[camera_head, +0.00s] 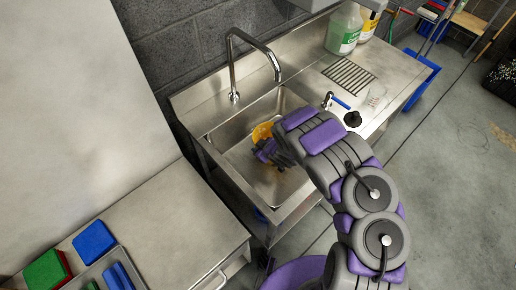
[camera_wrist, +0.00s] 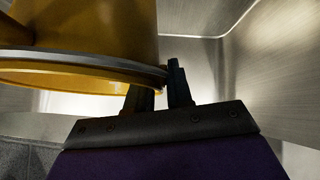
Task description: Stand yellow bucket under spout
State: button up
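The yellow bucket (camera_head: 262,131) is in the sink basin, partly hidden behind my gripper (camera_head: 268,151). In the wrist view the bucket (camera_wrist: 95,25) fills the upper left, with its metal-banded rim toward the gripper. My gripper (camera_wrist: 160,90) has its two fingers close together at the rim's right end. One finger is partly hidden by the rim and the other is just outside it, so the fingers appear shut on the rim. The curved metal spout (camera_head: 256,45) rises behind the basin, its tip above the bucket's right side in the head view. The bucket's base is hidden.
The steel sink basin (camera_head: 225,137) has walls close around the gripper. A blue-handled valve (camera_head: 340,102), a black stopper (camera_head: 353,119) and bottles (camera_head: 344,28) are on the counter to the right. A bench with coloured pads (camera_head: 94,241) is at lower left.

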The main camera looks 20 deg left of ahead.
jog(key=shift+o, duration=1.4)
jog(key=shift+d, duration=0.45)
jog(key=shift+d+r, duration=0.15)
jog(key=shift+d, duration=0.15)
jog(key=shift+s+r, duration=0.25)
jog(key=shift+r, duration=0.1)
jog(key=p+v, duration=0.2)
jog(key=v, duration=0.8)
jog(key=shift+d+r, duration=0.15)
jog(key=shift+r, duration=0.2)
jog(key=shift+s, duration=0.1)
